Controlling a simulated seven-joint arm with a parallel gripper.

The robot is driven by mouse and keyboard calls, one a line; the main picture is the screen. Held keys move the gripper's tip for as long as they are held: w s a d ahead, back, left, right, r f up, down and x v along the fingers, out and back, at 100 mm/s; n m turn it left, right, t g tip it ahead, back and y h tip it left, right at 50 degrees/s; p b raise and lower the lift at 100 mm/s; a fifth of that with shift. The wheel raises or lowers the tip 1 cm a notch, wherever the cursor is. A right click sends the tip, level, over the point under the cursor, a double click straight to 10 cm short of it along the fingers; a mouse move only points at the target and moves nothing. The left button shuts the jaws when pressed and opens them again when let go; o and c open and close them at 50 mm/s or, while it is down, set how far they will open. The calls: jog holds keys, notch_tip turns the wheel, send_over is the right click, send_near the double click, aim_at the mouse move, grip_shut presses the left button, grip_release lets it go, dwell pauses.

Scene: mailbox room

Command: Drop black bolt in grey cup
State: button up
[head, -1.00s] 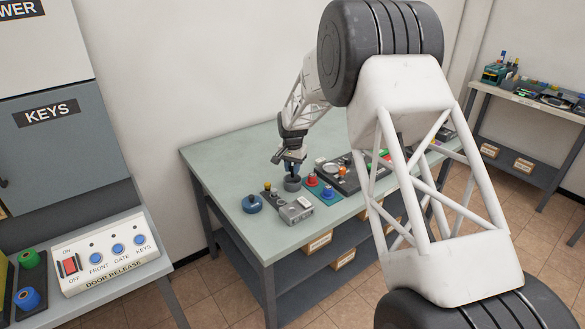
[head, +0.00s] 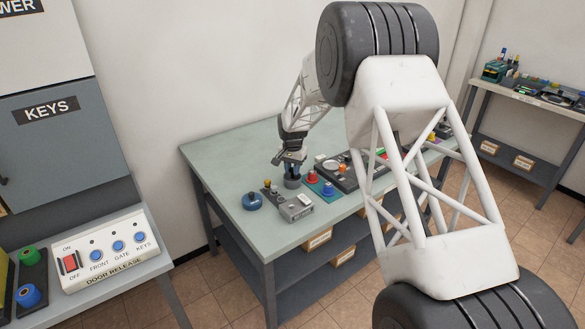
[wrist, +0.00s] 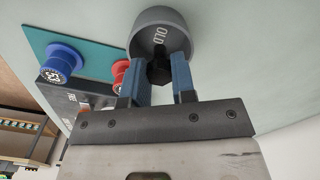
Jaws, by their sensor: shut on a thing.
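In the head view the grey cup (head: 292,182) is directly under my gripper (head: 292,170). My gripper also shows in the wrist view (wrist: 162,75), its two blue fingers closed around the black bolt (wrist: 158,72). The bolt is at the cup's mouth; its dark end overlaps the cup opening. How deep it sits in the cup is hard to tell.
A blue spool (wrist: 62,60) and a red spool (wrist: 120,72) sit on a teal mat beside the cup. The table's left side is clear.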

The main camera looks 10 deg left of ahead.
jog(key=o, duration=1.2)
jog(key=shift+o, duration=0.2)
jog(key=shift+r, duration=0.2)
jog(key=shift+r, duration=2.8)
